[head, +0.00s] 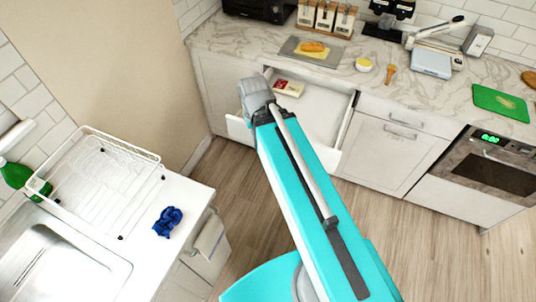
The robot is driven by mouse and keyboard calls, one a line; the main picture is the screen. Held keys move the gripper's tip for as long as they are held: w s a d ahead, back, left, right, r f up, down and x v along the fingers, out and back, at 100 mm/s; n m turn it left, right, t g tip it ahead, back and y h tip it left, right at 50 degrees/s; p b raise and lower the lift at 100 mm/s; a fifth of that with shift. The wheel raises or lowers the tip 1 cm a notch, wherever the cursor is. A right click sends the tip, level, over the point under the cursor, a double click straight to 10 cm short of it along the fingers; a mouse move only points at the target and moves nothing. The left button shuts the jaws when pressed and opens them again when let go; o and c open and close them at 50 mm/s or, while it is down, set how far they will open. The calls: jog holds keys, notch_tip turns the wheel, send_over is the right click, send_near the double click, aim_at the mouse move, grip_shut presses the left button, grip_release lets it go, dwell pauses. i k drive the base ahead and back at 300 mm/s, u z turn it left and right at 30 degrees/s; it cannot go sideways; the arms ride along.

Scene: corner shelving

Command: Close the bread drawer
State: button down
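The drawer (318,112) under the marble counter is pulled open. Its white inside shows, with a red and cream packet (289,87) lying near the back left. Pieces of the drawer front show to the left and right of my turquoise arm, which hides its middle. The grey end of my arm, at my gripper (255,97), is over the left part of the drawer. The fingers cannot be made out, and I cannot tell whether anything touches the drawer front.
A closed drawer and cabinet (388,150) stand to the right, then an oven (491,163). A counter with a wire dish rack (95,178), a blue item (168,221) and a sink (50,262) is at the left. Wood floor (246,190) is clear between.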

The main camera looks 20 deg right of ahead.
aim_at(323, 109)
jog(key=k, duration=1.05)
jog(key=z, duration=0.85)
jog(key=i, duration=1)
jog(key=u, duration=0.15)
